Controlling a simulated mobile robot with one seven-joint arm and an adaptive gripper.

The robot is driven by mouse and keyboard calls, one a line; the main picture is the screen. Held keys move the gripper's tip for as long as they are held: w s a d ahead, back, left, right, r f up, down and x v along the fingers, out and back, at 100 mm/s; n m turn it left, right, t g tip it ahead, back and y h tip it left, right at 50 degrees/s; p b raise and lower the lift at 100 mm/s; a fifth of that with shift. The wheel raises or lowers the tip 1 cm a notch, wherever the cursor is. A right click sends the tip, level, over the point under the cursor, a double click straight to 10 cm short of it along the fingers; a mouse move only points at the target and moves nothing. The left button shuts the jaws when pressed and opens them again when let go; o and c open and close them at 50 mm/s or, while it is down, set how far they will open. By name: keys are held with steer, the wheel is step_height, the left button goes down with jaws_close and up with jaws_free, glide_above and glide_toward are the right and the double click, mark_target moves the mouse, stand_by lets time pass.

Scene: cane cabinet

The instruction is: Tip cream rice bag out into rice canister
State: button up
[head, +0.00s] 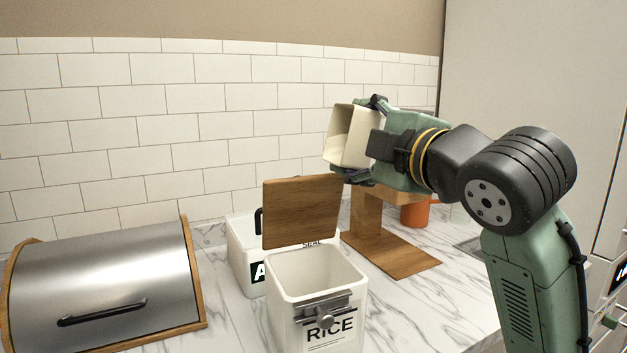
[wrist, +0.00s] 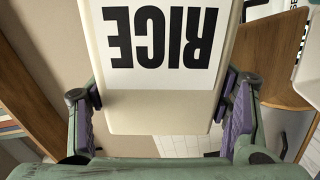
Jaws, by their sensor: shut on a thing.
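The cream rice bag (head: 345,138) is held in my gripper (head: 369,140), lying tilted on its side with its mouth facing left in the head view. It is up above the counter, above and to the right of the rice canister. In the wrist view the bag (wrist: 160,112) fills the middle, its RICE label upside down, with the fingers pressed on both sides. The white rice canister (head: 285,275) stands on the counter with its wooden lid (head: 301,211) swung up at the back. Its visible inside looks empty, though its floor is partly hidden.
A steel and wood bread box (head: 105,285) stands at the left. Another white canister (head: 242,252) is behind the rice canister. A wooden stand (head: 395,250) and an orange pot (head: 414,214) are to the right, under and behind my arm.

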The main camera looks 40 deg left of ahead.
mark_target(341, 132)
steer(key=shift+s+a+r+n, duration=0.15)
steer(key=shift+s+r+n, duration=0.1)
steer(key=shift+s+n, duration=0.2)
steer(key=shift+s+a+r+n+p, duration=0.15)
steer(key=shift+s+r+n+p, duration=0.1)
steer(key=shift+n, duration=0.6)
steer(key=shift+s+a+r+n+p, duration=0.15)
steer(key=shift+s+n, duration=0.15)
steer(key=shift+n, duration=0.55)
steer(key=shift+s+a+r+n+p, duration=0.15)
steer(key=shift+s+n+p, duration=0.1)
steer(key=shift+n, duration=0.6)
stand_by(4.6)
